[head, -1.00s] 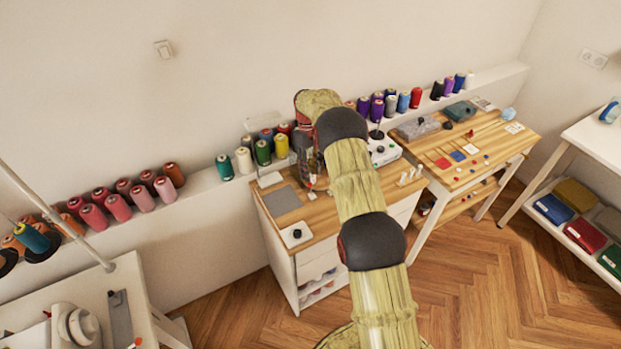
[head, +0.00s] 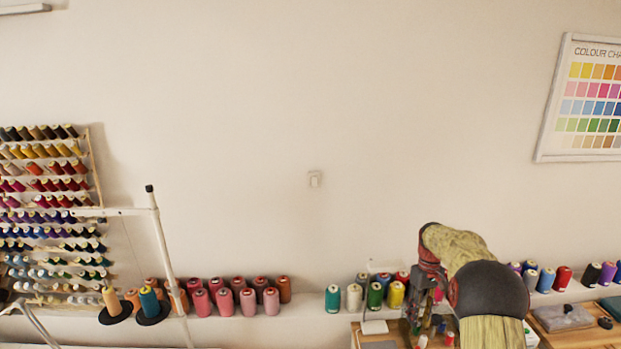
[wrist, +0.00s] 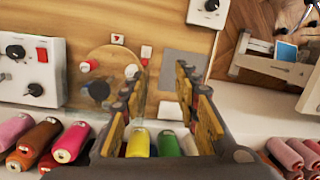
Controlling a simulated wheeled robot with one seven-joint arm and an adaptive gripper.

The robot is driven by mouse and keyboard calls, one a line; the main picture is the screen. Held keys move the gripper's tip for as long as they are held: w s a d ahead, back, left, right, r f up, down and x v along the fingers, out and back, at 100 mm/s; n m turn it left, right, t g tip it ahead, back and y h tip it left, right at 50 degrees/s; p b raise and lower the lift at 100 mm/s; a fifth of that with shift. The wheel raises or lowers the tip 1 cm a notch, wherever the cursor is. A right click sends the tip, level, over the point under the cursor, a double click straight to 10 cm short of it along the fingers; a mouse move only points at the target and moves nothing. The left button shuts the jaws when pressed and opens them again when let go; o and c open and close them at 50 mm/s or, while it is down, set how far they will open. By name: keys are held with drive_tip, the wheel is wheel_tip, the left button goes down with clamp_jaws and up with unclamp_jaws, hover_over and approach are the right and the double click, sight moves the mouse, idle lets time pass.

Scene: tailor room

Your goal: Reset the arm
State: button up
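My arm (head: 487,290) rises from the bottom right of the head view and bends down over a wooden-topped cabinet by the wall. My gripper (wrist: 162,82) shows in the wrist view with its two fingers apart and nothing between them. It points down above the wooden top (wrist: 165,50). In the head view the gripper is small and partly hidden by the arm.
Thread spools (head: 240,299) line the wall ledge; some lie close behind my gripper in the wrist view, including a green one (wrist: 168,144). A control box (wrist: 32,70) and small red-topped pieces (wrist: 88,66) are near. A colour chart (head: 590,100) hangs right.

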drive_tip(key=s+a+r+t+b, duration=0.1)
drive_tip(key=s+a+r, duration=0.3)
drive_tip(key=s+r, duration=0.25)
drive_tip(key=s+a+r+m+t, duration=0.1)
drive_tip(key=s+a+r+t, duration=0.15)
drive_tip(key=s+r, duration=0.4)
drive_tip(key=s+a+r+b, duration=0.1)
drive_tip(key=s+a+r, duration=0.35)
drive_tip(key=r, duration=0.35)
drive_tip(key=s+a+f+m+t+b, duration=0.1)
drive_tip(key=s+a+t, duration=0.1)
drive_tip(key=s, duration=1)
drive_tip(key=s+a+f+t+b, duration=0.1)
drive_tip(key=s+a, duration=0.3)
drive_tip(key=s, duration=0.8)
drive_tip(key=shift+f+m+t, duration=0.4)
drive_tip(key=shift+f+t, duration=0.05)
